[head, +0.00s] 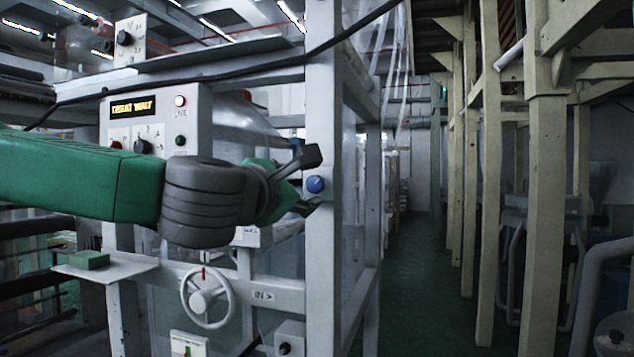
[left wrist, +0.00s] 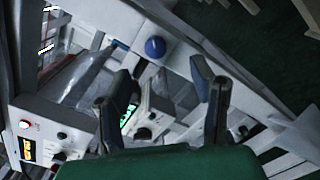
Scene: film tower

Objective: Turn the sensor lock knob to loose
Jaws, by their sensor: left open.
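A round blue knob (head: 316,184) with a pale mark sits on the pale grey upright post of the machine frame. I cannot read a label that names it as the sensor lock knob. My left gripper (head: 306,181) is open and empty, with its fingertips just left of the knob, one above and one below its height. In the left wrist view the blue knob (left wrist: 155,47) shows beyond the open fingers of the left gripper (left wrist: 159,82), above the gap between them. No contact is visible. My right gripper is in neither view.
A control panel (head: 186,115) with a lit sign, lamps and dark knobs is behind my left arm. A dark cable (head: 235,73) crosses above. The green-floored aisle (head: 425,285) at right is clear.

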